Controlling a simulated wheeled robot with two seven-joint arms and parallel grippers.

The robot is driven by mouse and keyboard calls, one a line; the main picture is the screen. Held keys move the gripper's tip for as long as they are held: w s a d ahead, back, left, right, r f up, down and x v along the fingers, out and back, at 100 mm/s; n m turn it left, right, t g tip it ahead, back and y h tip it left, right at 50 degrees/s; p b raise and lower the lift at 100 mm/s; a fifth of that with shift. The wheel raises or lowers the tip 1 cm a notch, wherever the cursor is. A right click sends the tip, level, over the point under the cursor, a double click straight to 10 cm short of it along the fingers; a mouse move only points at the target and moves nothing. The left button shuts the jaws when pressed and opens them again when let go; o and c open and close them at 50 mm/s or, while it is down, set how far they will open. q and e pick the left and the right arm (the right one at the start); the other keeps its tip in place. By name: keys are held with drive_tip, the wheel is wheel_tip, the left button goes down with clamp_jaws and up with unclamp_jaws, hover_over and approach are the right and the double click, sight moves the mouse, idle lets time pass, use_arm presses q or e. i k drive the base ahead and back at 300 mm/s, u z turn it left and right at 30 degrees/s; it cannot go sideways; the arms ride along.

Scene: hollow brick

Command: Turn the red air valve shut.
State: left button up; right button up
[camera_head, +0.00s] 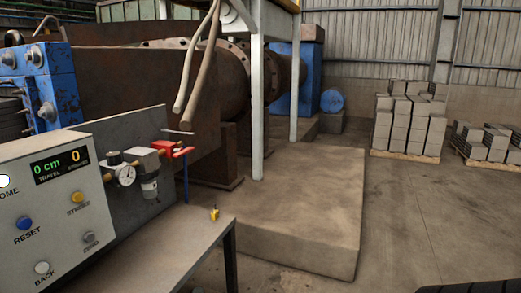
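The red air valve (174,149) is a red handle on the air line, mounted beside the grey panel plate in the left middle of the head view. A round pressure gauge (126,175) and a filter bowl (149,186) sit just left of it on the same line. A blue hose or pipe runs down below the valve. How far the handle is turned is hard to tell at this size.
A control box (62,215) with buttons and a display reading "0 cm 0" stands at the left. A small yellow item (214,213) is on the grey table (190,240). Brick stacks (408,120) stand on pallets at the right. The concrete floor at right is clear.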

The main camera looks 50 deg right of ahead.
sight(179, 152)
drive_tip(key=z, duration=2.25)
drive_tip(key=i, duration=2)
drive_tip(key=u, duration=3.35)
